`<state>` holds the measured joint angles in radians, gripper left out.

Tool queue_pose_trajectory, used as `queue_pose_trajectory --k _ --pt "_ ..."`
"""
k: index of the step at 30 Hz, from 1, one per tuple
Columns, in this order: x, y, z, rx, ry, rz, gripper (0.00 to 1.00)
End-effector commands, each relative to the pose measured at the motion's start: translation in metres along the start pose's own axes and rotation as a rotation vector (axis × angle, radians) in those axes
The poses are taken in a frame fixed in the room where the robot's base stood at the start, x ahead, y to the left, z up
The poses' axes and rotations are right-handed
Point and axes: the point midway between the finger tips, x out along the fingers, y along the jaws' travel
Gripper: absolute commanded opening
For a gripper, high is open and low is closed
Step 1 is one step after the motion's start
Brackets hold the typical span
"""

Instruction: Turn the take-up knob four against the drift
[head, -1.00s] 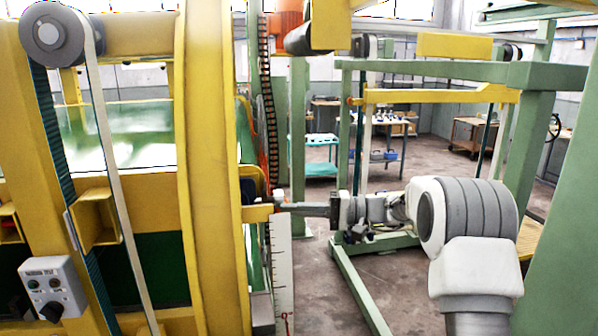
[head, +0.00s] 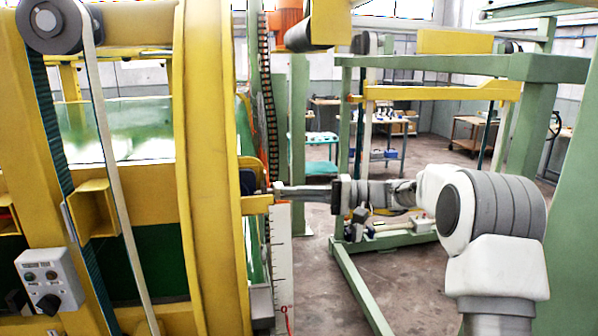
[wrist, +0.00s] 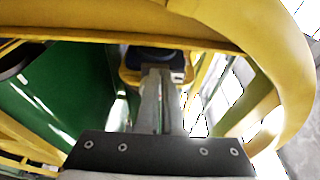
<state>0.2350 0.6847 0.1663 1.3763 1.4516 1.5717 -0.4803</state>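My gripper (head: 276,191) reaches left from the arm to the edge of the big yellow ring. In the wrist view, its two long grey fingers (wrist: 159,74) lie close together with a narrow gap. Their tips overlap a dark rounded part (wrist: 154,54), possibly the take-up knob, on a yellow bracket (wrist: 130,75). Contact between tips and dark part is unclear, as is any grip. In the head view a yellow block (head: 257,201) sits just below and left of the fingertips. No knob number is readable.
The yellow ring (head: 205,150) stands close left of the gripper. A white scale strip (head: 283,255) hangs below the fingers. A grey control box (head: 48,282) with a black knob is at lower left. A green frame (head: 460,68) stands behind the arm. Floor between is open.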

Motion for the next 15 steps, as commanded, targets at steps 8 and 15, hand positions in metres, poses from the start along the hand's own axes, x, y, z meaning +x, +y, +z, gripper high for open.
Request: queue_pose_trajectory --k 8,15 --pt "0.0001 -0.0064 -0.0026 -0.003 0.004 -0.001 0.0" --pt "0.0003 -0.0073 -0.0032 -0.002 0.004 -0.001 0.0"
